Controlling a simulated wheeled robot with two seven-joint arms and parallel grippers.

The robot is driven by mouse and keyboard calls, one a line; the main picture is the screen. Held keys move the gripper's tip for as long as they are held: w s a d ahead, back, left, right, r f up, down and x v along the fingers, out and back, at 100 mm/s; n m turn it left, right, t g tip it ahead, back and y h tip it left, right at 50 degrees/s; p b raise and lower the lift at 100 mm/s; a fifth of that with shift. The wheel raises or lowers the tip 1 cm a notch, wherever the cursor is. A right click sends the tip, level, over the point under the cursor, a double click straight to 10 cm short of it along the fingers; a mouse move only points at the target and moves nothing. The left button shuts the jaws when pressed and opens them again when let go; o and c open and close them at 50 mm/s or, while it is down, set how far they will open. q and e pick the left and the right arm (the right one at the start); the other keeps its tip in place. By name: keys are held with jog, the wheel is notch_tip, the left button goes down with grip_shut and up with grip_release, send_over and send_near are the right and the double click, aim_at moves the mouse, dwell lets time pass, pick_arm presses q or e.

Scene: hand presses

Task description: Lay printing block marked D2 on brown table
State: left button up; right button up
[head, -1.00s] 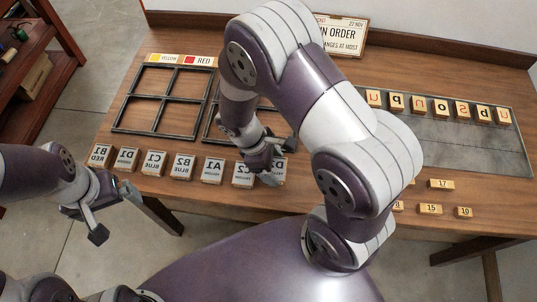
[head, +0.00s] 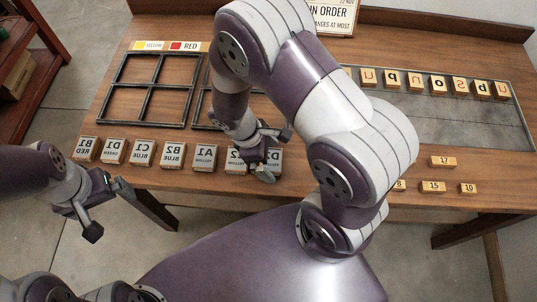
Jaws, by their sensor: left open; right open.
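Several pale printing blocks with dark mirrored lettering stand in a row along the front of the brown table (head: 330,186). The block at the right end of the row, which shows a D and is partly covered, looks like D2 (head: 275,158). My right gripper (head: 273,154) is open right over this block, with one finger towards its far side and one towards its near side. I cannot tell whether the fingers touch it. My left gripper (head: 108,210) is open and empty, in front of the table at the left.
Block C2 (head: 234,161) stands close on the left of the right gripper. Behind the row is a dark four-cell frame (head: 150,87), and a second frame is partly hidden by my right arm. A grey tray (head: 460,132) with letter tiles lies at the right. Small numbered blocks (head: 433,187) lie in front.

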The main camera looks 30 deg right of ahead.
jog(key=p+v, duration=0.1)
jog(key=v, duration=1.1)
notch_tip(320, 180, up, 3)
jog(key=m+t+y, duration=0.4)
jog(key=m, duration=0.8)
send_over(270, 158)
jog(key=shift+a+f, duration=0.1)
jog(key=shift+f, duration=0.15)
jog(key=shift+w, duration=0.1)
